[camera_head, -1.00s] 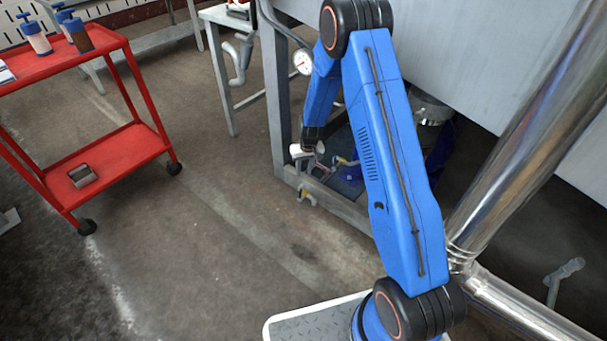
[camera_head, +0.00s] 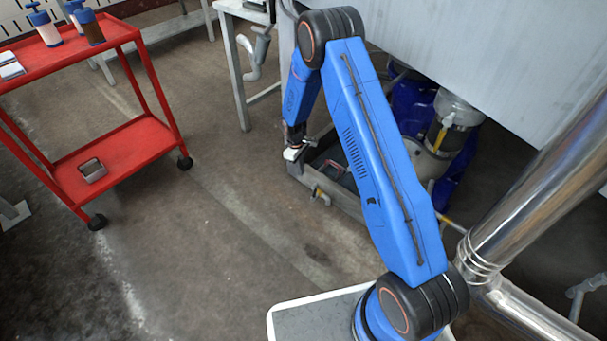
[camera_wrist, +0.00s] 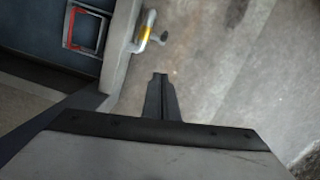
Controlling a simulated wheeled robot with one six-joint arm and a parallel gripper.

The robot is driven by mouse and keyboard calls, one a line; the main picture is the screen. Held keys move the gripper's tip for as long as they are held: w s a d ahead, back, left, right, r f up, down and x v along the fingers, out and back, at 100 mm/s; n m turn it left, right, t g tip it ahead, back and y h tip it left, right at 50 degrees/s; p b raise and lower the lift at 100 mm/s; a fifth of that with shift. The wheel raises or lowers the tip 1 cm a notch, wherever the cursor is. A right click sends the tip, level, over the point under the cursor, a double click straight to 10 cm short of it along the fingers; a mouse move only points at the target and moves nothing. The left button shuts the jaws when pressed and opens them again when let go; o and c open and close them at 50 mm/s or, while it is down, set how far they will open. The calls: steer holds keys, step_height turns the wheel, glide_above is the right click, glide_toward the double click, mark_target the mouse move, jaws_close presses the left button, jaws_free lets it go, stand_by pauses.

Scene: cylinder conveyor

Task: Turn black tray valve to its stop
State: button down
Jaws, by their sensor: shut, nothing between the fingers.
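The tray (camera_head: 350,208) lies low on the floor under the large grey tank, with a grey rim and a dark inside. A small valve (camera_head: 320,194) with a yellowish part sticks out of its near side. In the wrist view the valve (camera_wrist: 147,32) shows a yellow band, a pale curved body and a small grey end piece, beside the tray's wall (camera_wrist: 118,45). My gripper (camera_head: 291,155) is above the tray's left end in the head view. In the wrist view my gripper (camera_wrist: 160,76) is shut and empty, apart from the valve, which lies beyond the fingertips.
A red-framed item (camera_wrist: 86,30) lies inside the tray. A red cart (camera_head: 130,150) stands at the left. A shiny metal pipe (camera_head: 535,180) rises at the right. Blue containers (camera_head: 410,105) stand under the tank (camera_head: 480,50). The floor between cart and tray is clear.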

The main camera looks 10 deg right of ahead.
mark_target(314, 195)
steer(key=s+d+f, duration=0.3)
steer(key=f, duration=0.6)
steer(key=shift+s+d, duration=0.15)
steer(key=shift+d, duration=0.15)
steer(key=shift+f, duration=0.1)
